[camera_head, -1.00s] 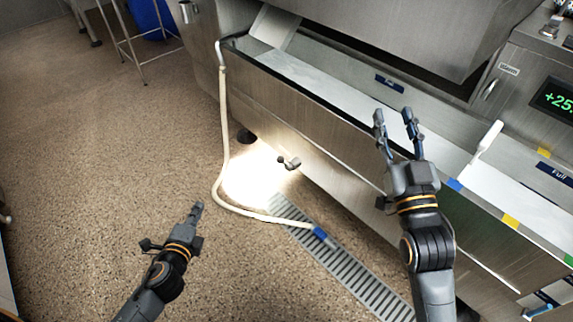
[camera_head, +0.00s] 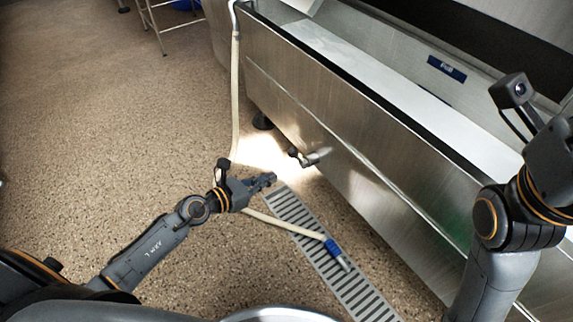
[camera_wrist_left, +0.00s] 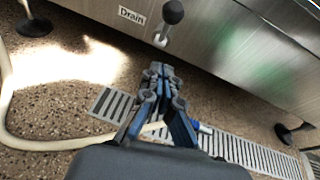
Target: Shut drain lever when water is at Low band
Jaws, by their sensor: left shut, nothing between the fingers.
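The drain lever (camera_head: 312,157) sticks out low on the front of the steel trough (camera_head: 330,110). Its black ball knob (camera_wrist_left: 173,12) shows in the left wrist view, beside a "Drain" label (camera_wrist_left: 131,16). My left gripper (camera_head: 268,180) is shut and empty, just left of and below the lever in the head view, apart from it. In the left wrist view its fingertips (camera_wrist_left: 158,72) point toward the lever. My right gripper's base (camera_head: 556,155) is at the right edge; its fingers are out of view. A blue "Full" label (camera_head: 446,68) is inside the trough. The Low band and water level cannot be made out.
A cream hose (camera_head: 236,95) hangs over the trough's left end and runs along the floor to a blue-ended nozzle (camera_head: 335,250) over the floor grate (camera_head: 365,290). A black foot (camera_head: 262,121) stands under the trough.

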